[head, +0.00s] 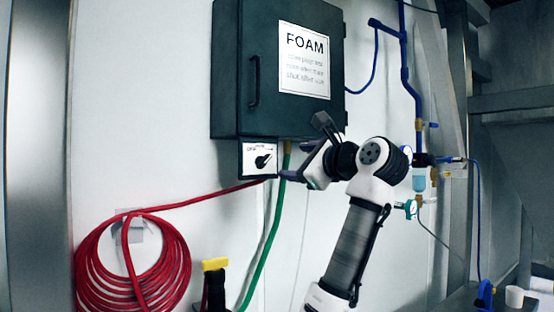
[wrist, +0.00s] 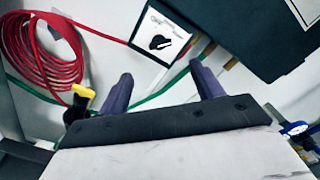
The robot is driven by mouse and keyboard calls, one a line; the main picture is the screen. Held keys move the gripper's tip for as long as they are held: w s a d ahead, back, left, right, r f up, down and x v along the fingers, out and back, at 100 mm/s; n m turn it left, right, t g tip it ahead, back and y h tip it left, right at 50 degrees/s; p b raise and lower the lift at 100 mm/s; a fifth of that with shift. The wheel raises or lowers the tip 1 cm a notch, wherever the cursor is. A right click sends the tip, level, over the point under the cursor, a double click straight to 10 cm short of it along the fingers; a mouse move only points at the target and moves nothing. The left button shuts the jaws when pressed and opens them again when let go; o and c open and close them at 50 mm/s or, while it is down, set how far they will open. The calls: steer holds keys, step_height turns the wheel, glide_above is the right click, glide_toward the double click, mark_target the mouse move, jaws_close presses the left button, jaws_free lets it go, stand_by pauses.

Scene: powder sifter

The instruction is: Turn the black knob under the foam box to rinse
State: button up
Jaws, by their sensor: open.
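The black knob (head: 263,161) sits on a small white plate (head: 249,157) under the dark foam box (head: 235,75). In the wrist view the knob (wrist: 160,42) shows on its white plate, beyond the fingers and a little left of midway between them. My gripper (head: 287,161) is just right of the plate in the head view. In the wrist view my gripper (wrist: 163,88) is open, its two purple fingers apart with nothing between them. The knob's pointer looks tilted, but the lettering around it is too small to read.
A red hose coil (head: 130,265) hangs on the wall at lower left. A green hose (head: 268,245) runs down beside the plate. A yellow-topped black handle (head: 215,266) stands below. Blue pipes and gauges (head: 419,182) are at right. The wall left of the plate is mostly clear.

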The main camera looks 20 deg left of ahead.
mark_target(264, 161)
steer(key=p+x, duration=0.4)
steer(key=x, duration=0.7)
steer(key=shift+a+r, duration=0.1)
steer(key=shift+a, duration=0.05)
steer(key=shift+w+a, duration=0.5)
steer(key=shift+a, duration=0.05)
steer(key=shift+c, duration=0.5)
steer(key=c, duration=0.9)
steer(key=shift+n, duration=0.4)
steer(key=n+p, duration=0.2)
steer(key=n, duration=0.2)
steer(key=shift+s+n+p, duration=0.1)
steer(key=shift+n+p, duration=0.3)
steer(key=shift+n, duration=1.6)
steer(key=shift+f, duration=0.25)
